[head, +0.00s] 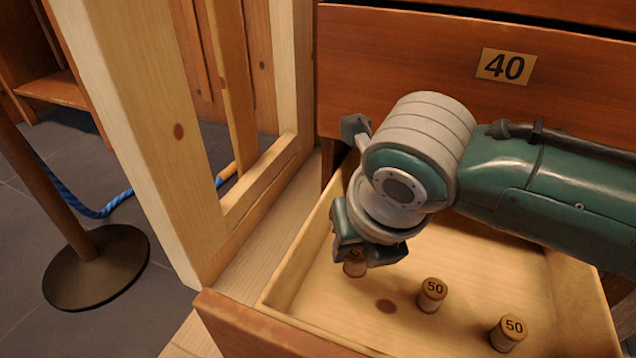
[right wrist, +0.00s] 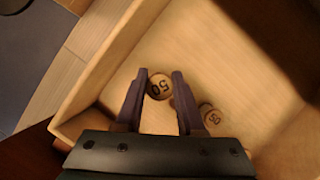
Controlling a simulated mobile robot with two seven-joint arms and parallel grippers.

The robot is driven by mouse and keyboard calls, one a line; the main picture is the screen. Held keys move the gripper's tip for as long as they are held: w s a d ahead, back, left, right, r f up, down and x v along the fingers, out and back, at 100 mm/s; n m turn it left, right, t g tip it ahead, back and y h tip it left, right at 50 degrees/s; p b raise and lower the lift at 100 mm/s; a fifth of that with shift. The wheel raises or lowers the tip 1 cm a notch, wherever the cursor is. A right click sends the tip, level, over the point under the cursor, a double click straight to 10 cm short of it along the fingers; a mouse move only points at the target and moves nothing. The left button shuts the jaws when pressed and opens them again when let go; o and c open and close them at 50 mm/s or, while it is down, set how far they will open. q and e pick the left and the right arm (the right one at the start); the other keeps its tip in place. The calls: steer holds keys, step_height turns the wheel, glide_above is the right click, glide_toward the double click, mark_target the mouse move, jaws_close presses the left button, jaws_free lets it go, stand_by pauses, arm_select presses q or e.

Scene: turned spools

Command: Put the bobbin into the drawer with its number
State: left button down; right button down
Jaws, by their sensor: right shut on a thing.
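My right gripper (head: 368,256) is low inside an open wooden drawer (head: 576,290), near its left wall. It is shut on a small wooden bobbin (head: 354,268), partly hidden by the fingers in the head view. Two more bobbins marked 50 stand upright in the drawer, one in the middle (head: 432,295) and one nearer the front right (head: 508,333). My left gripper is not in view.
A closed drawer front labelled 40 (head: 504,66) is above the open drawer, behind my right arm. A pale wooden frame post (head: 150,140) stands to the left. A dark round stand base (head: 96,268) and a blue rope (head: 92,208) are on the grey tiled floor.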

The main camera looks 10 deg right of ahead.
mark_target(354, 266)
step_height(354, 266, down, 4)
steer(key=b, duration=0.3)
steer(key=shift+f, duration=0.15)
steer(key=c, duration=0.5)
jaws_free()
steer(key=shift+p+v, duration=5.35)
steer(key=shift+v, duration=0.85)
steer(key=shift+w, duration=0.1)
